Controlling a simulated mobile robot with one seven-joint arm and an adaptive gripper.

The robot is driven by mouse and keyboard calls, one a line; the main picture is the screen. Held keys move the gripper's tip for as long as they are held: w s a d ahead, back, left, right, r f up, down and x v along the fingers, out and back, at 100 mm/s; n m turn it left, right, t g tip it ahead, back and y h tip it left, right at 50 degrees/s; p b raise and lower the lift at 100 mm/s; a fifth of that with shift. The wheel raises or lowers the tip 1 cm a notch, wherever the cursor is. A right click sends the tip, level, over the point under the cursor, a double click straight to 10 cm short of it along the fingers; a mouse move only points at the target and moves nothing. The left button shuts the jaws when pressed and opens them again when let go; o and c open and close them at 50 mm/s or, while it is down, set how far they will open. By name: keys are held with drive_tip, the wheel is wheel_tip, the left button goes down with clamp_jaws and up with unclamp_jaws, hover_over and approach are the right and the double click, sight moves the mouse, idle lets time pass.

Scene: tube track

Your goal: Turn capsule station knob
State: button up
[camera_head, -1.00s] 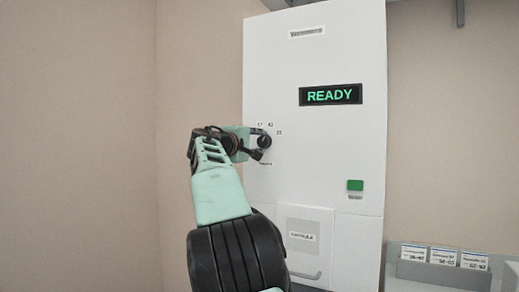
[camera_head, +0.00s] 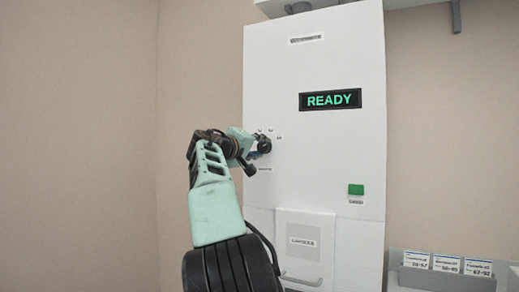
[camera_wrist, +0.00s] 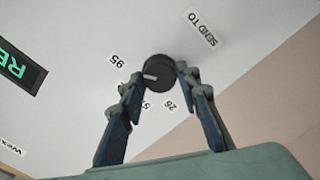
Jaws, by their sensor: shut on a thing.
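The capsule station (camera_head: 320,170) is a tall white cabinet, with a green "READY" display (camera_head: 330,99) in the head view. Its small black knob (camera_wrist: 159,72) is on the left of the front panel, with number labels around it. In the wrist view a pale pointer mark on the knob points left, near the label at upper left and the finger. My gripper (camera_wrist: 157,78) is shut on the knob, one fingertip at each side. In the head view my gripper (camera_head: 256,157) is tilted and partly covers the knob.
A green button (camera_head: 356,189) is on the right of the panel. A labelled hatch (camera_head: 303,265) with a handle is below. A grey rack (camera_head: 445,280) with label cards stands at lower right. Bare wall is to the left.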

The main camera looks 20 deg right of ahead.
drive_tip(key=o, duration=1.2)
drive_tip(key=shift+c, duration=0.2)
drive_tip(key=shift+s+a, duration=0.3)
drive_tip(key=shift+a, duration=0.2)
drive_tip(key=v, duration=1.1)
drive_tip(key=shift+d, duration=0.15)
